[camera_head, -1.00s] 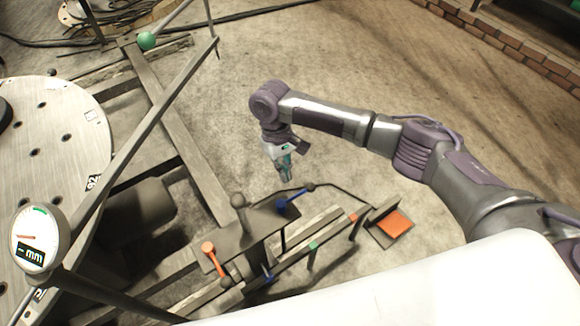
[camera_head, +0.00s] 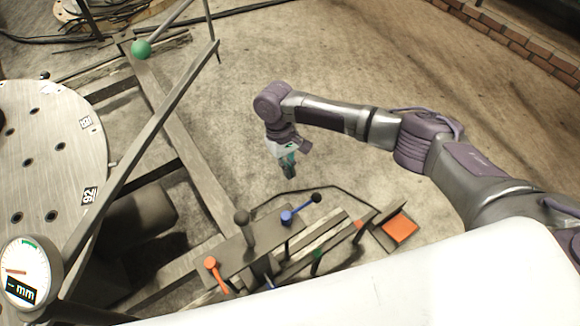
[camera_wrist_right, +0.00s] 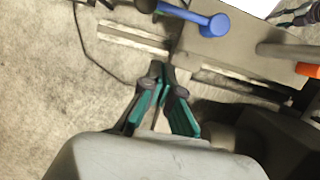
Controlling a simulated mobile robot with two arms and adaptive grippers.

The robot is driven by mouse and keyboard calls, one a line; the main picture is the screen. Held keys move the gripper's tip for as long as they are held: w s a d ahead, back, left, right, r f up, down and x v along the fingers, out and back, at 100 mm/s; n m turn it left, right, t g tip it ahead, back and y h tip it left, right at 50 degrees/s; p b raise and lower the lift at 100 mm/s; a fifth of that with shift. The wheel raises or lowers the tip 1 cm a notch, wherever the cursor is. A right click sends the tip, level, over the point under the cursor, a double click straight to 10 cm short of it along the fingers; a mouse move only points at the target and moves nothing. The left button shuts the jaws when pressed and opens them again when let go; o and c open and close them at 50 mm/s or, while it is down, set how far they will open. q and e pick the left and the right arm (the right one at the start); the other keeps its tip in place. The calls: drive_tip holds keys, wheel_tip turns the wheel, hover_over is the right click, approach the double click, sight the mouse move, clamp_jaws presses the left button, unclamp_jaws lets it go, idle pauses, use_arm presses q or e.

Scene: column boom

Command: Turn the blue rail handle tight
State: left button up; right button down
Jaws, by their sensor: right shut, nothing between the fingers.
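The blue handle (camera_head: 298,212) sits on a dark metal plate of the rail assembly. Its round hub is at the left and its arm points up and right to a dark ball knob. It also shows at the top of the right wrist view (camera_wrist_right: 205,17), with the knob to the left. My right gripper (camera_head: 289,173) hangs above the floor, behind the handle and apart from it. Its dark, green-lined fingers (camera_wrist_right: 167,68) are shut and empty, pointing toward the rail. My left gripper is out of view.
An orange pad (camera_head: 399,228) lies to the right. A slanted bar (camera_head: 145,150) and a dial gauge (camera_head: 28,270) are at left. Floor behind the gripper is clear.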

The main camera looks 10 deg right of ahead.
sight(302, 208)
use_arm(q)
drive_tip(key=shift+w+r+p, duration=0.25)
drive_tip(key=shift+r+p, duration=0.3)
drive_tip(key=shift+p, duration=0.05)
use_arm(e)
drive_tip(key=s+d+f, duration=0.2)
drive_tip(key=s+f, duration=0.3)
drive_tip(key=shift+s+f, duration=0.15)
drive_tip(key=shift+f, duration=0.05)
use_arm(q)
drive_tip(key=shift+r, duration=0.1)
